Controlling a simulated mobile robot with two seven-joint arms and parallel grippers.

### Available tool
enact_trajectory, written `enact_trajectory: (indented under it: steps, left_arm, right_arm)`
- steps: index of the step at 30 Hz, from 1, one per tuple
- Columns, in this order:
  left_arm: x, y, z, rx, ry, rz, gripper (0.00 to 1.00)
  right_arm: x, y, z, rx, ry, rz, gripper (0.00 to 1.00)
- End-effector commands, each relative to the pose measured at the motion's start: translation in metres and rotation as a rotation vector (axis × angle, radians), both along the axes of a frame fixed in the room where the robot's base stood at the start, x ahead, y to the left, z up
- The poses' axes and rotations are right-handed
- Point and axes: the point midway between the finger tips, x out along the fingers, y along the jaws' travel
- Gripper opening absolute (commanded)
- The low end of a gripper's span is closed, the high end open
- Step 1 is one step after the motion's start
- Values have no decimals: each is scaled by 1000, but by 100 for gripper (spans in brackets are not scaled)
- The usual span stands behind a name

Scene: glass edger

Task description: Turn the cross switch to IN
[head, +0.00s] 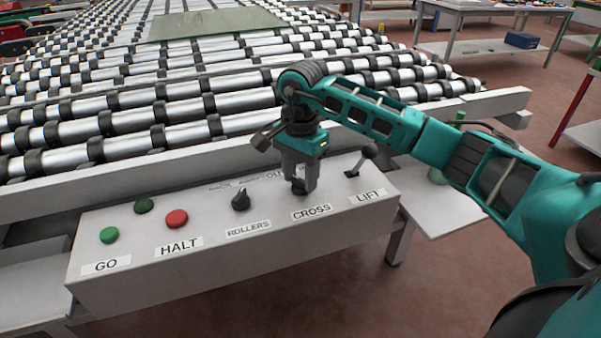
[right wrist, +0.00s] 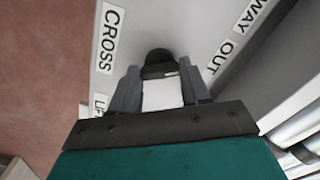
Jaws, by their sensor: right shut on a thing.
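The cross switch is a black knob on the light grey control box, above the label CROSS (head: 311,212). In the head view my right gripper (head: 299,187) points down over it and hides most of it. In the right wrist view the rounded black end of the cross switch (right wrist: 158,58) shows between the two fingers of my right gripper (right wrist: 160,80), which is shut on it. The word OUT (right wrist: 221,56) is printed beside the switch there. No IN marking is readable, and which way the switch is set cannot be told. My left gripper is not in view.
The control box (head: 230,262) also bears the rollers knob (head: 241,200), the lift lever (head: 362,160), a red HALT button (head: 177,218) and a green GO button (head: 109,235). Behind it lies a roller conveyor (head: 130,105) with a glass sheet (head: 215,22).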

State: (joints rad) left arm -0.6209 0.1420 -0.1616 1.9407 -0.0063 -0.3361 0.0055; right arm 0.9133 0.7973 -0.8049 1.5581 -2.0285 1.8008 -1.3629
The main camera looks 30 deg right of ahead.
Motion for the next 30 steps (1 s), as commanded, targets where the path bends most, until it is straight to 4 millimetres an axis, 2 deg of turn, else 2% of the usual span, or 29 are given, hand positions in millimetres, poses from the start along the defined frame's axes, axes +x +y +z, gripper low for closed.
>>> enact_trajectory:
  steps: [8, 30]
  left_arm:
    - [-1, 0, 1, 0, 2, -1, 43]
    - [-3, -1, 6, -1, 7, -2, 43]
  right_arm:
    - [0, -1, 1, -1, 1, -186, 16]
    - [0, -1, 1, 0, 0, -873, 16]
